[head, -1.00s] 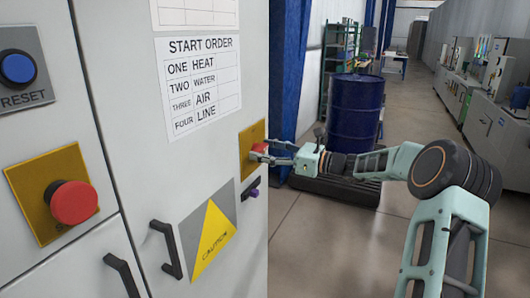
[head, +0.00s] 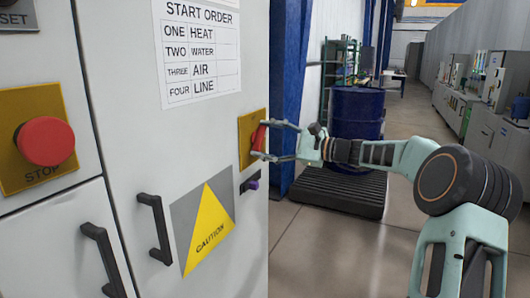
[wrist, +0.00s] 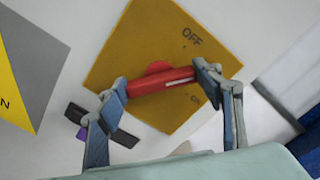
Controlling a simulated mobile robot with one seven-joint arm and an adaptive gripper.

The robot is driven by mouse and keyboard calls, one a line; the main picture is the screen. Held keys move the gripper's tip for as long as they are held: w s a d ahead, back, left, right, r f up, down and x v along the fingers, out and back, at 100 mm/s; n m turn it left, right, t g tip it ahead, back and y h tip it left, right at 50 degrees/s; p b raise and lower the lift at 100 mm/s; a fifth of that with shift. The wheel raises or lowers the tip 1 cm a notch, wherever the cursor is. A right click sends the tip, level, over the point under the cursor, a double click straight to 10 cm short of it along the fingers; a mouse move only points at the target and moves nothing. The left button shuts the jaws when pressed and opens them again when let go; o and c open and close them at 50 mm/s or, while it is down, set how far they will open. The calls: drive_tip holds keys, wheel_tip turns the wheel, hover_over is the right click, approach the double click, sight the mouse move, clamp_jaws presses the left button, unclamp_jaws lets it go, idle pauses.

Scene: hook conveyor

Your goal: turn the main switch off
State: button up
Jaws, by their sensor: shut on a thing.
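The main switch has a red handle (head: 259,137) on a yellow plate (head: 246,150) on the grey cabinet front. In the wrist view the red handle (wrist: 160,82) lies across the plate (wrist: 135,50), slightly tilted, its right end between the OFF and ON labels. My gripper (head: 268,140) is at the switch, one finger above the handle and one below it in the head view. In the wrist view my gripper (wrist: 161,81) is shut on the handle, with a fingertip at each end. The fingertips hide the handle's ends.
A red STOP button (head: 46,141) and black door handles (head: 156,229) stick out from the cabinet at left. A small dark purple-tipped switch (head: 250,184) is just below the main switch. A blue drum (head: 357,112) stands behind my arm. Open floor lies to the right.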

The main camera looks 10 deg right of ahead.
drive_tip(key=n+b, duration=0.1)
drive_tip(key=b, duration=0.1)
drive_tip(key=n+b, duration=0.4)
drive_tip(key=shift+f, duration=0.35)
drive_tip(key=shift+r+n+b, duration=0.15)
drive_tip(key=shift+n+b, duration=1.05)
drive_tip(key=o, duration=1.2)
drive_tip(key=shift+r, duration=0.1)
drive_tip(key=shift+c, duration=0.2)
drive_tip(key=v, duration=1.2)
